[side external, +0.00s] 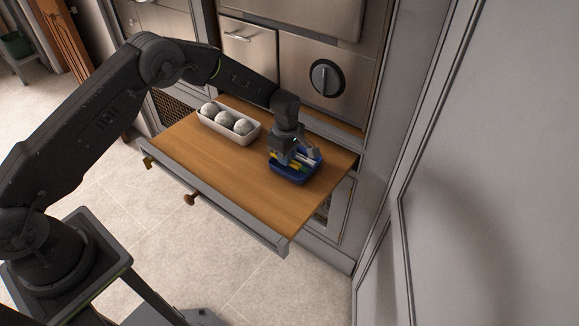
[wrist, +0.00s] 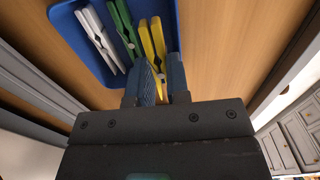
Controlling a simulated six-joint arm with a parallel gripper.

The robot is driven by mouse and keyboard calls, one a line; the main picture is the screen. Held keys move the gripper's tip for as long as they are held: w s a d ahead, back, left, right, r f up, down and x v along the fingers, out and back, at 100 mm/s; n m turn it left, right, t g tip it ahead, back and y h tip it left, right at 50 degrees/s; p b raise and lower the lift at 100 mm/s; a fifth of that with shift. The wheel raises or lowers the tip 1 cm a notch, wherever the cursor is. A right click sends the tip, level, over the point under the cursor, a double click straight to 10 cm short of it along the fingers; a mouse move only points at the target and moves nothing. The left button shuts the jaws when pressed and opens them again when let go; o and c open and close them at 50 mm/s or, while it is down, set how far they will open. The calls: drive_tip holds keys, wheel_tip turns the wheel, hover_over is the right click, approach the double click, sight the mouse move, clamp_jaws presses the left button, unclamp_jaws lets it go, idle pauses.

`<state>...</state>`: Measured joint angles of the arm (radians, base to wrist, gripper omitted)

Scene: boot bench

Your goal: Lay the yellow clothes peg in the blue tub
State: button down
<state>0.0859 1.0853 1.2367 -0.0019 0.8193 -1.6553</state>
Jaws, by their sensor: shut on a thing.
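The blue tub (side external: 293,180) stands on the wooden pull-out board, and it fills the upper left of the wrist view (wrist: 72,42). A white clothes peg (wrist: 96,38) and a green clothes peg (wrist: 122,27) lie in it side by side. My gripper (side external: 294,159) is right over the tub, pointing down. In the wrist view its fingers (wrist: 161,82) are shut on the yellow clothes peg (wrist: 153,42), which shows within the tub's outline, right of the green peg. Whether the yellow peg touches the tub floor cannot be told; its near end is partly hidden by the fingers.
A white tray (side external: 244,139) with three grey balls (side external: 226,119) stands on the board (side external: 205,158), left of the tub. Steel cabinet fronts (side external: 304,64) rise close behind. The board's front and left parts are clear.

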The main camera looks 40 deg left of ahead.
drive_tip(key=shift+w+d+f, duration=0.15)
drive_tip(key=shift+d+f, duration=0.25)
drive_tip(key=shift+f, duration=1.85)
drive_tip(key=shift+f, duration=0.15)
drive_tip(key=c, duration=1.4)
unclamp_jaws()
wheel_tip(320, 180, up, 12)
drive_tip(key=shift+r, duration=0.25)
